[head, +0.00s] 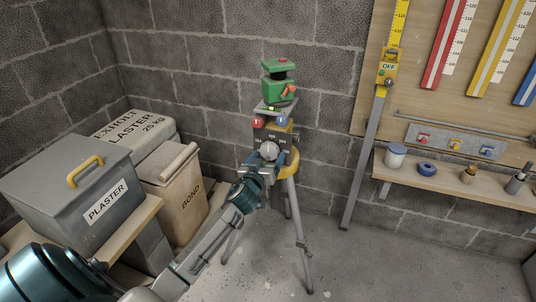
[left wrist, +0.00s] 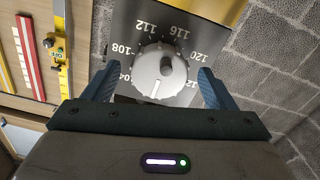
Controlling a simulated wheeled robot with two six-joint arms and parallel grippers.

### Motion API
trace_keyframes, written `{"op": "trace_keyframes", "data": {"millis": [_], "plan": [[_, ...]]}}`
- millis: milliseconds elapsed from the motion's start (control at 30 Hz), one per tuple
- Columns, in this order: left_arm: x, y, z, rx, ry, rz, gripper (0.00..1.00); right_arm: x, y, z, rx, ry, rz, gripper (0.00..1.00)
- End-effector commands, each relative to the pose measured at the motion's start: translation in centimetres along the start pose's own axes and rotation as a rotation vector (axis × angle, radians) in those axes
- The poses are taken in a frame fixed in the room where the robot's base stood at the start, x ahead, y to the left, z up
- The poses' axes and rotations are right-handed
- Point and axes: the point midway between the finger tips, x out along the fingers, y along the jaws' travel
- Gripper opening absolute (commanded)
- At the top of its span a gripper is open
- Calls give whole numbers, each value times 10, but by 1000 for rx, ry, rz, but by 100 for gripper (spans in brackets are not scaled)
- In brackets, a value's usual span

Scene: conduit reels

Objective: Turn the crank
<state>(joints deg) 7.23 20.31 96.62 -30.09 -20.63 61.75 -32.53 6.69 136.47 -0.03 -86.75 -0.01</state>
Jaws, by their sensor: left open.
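The crank is a round grey knob (left wrist: 160,72) with a dark grip on it, mounted on a dark dial plate (left wrist: 205,22) with white numbers from about 104 to 120. In the head view the knob (head: 269,151) sits on the front of a tripod-mounted unit, below a green laser level (head: 278,80). My left gripper (head: 265,168) is in front of the knob. In the left wrist view its two blue fingers (left wrist: 155,85) are open, one on each side of the knob, with gaps visible. My right gripper is in neither view.
The tripod (head: 297,225) stands on the floor before a block wall. A grey PLASTER box (head: 50,165) and a BOND bag (head: 180,190) are at left. A shelf (head: 450,182) with small items and a yellow-headed staff (head: 365,150) are at right.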

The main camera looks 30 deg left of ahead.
Motion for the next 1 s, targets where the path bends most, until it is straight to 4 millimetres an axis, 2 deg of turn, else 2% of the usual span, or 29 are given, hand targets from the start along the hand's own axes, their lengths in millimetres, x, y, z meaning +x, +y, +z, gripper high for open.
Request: {"op": "trace_keyframes", "data": {"millis": [167,433,467,667,1000], "plan": [[13,0,0,0,-1,-1,79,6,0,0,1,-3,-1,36],[14,0,0,0,-1,0,79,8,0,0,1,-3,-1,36],[14,0,0,0,-1,0,75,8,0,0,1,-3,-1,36],[14,0,0,0,-1,0,35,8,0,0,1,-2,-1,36],[14,0,0,39,-1,0,34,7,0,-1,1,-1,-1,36]]}}
